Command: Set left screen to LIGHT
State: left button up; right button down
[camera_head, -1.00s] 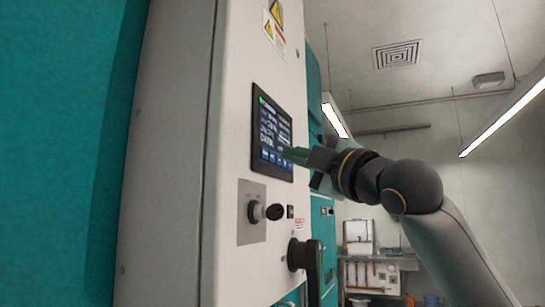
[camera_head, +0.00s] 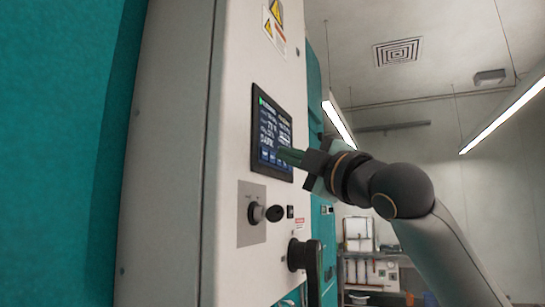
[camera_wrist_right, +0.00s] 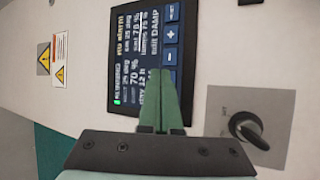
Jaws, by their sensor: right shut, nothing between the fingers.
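The dark touch screen (camera_head: 271,125) is set in the pale cabinet front in the head view. It also shows, turned sideways, in the right wrist view (camera_wrist_right: 140,45). Its lit lettering reads "edit DAMP" there, beside blue minus and plus buttons. In the head view the small text is hard to read. My right gripper (camera_head: 284,154) is shut and empty, with its green fingers at the lower part of the screen. In the wrist view the fingers (camera_wrist_right: 160,78) overlap the button row's end and hide part of the screen; contact cannot be told. My left gripper is not in view.
A black rotary knob (camera_head: 265,213) on a grey plate sits below the screen, with a black handle (camera_head: 305,256) lower right. Warning labels (camera_head: 274,22) are above. Open room lies to the right, with a bench (camera_head: 375,255) far behind.

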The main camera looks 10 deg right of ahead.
jog(key=shift+w+a, duration=0.15)
jog(key=shift+a, duration=0.1)
dwell(0.6)
jog(key=shift+s+d, duration=0.4)
jog(key=shift+d, duration=0.2)
jog(key=shift+s+d, duration=0.7)
jog(key=shift+d, duration=0.35)
jog(key=shift+s+d, duration=0.7)
jog(key=shift+d, duration=0.35)
dwell(0.9)
